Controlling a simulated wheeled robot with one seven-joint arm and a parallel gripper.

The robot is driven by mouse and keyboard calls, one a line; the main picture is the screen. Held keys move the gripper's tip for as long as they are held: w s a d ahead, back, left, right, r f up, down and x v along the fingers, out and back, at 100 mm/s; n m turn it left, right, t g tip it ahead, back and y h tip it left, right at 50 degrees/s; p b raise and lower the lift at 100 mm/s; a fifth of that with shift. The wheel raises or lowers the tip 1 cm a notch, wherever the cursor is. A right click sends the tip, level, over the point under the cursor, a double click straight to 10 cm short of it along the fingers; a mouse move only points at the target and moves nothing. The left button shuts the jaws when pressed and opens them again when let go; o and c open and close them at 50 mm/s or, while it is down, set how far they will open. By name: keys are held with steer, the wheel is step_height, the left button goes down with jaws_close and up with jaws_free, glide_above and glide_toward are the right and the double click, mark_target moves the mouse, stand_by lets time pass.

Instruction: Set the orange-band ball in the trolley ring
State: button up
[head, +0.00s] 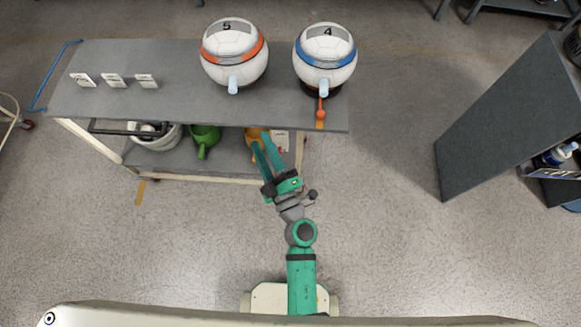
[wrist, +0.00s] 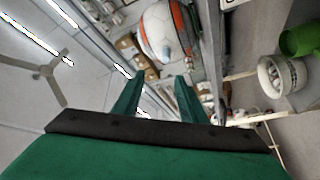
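The orange-band ball (head: 234,67), white with a number 5 on top and a pale blue peg at its front, rests on the grey trolley top (head: 165,95). It also shows in the wrist view (wrist: 156,32), beyond my fingers. A blue-band ball (head: 325,72), numbered 4, sits to its right on a dark ring-like support (head: 335,90), mostly hidden by the ball. An orange lever (head: 320,113) lies in front of that support. My gripper (head: 262,141) is at the trolley's front edge, below and right of the orange-band ball. Its fingers are apart and empty, also in the wrist view (wrist: 160,78).
Several white cards (head: 113,80) stand on the trolley's left. The lower shelf holds a white pot (head: 158,138), a green watering can (head: 204,138) and an orange item (head: 256,138). A grey cabinet (head: 515,110) stands at right. Floor between is clear.

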steer(key=s+d+m+g+h, duration=0.1)
steer(key=s+d+m+h, duration=0.3)
steer(key=s+m, duration=0.4)
steer(key=s+d+m+g+h, duration=0.1)
steer(key=s+d+m+h, duration=0.4)
steer(key=s, duration=1.2)
steer(key=m, duration=0.4)
steer(key=shift+s+f+g, duration=0.3)
steer(key=shift+s+f, duration=0.05)
steer(key=shift+f, duration=0.05)
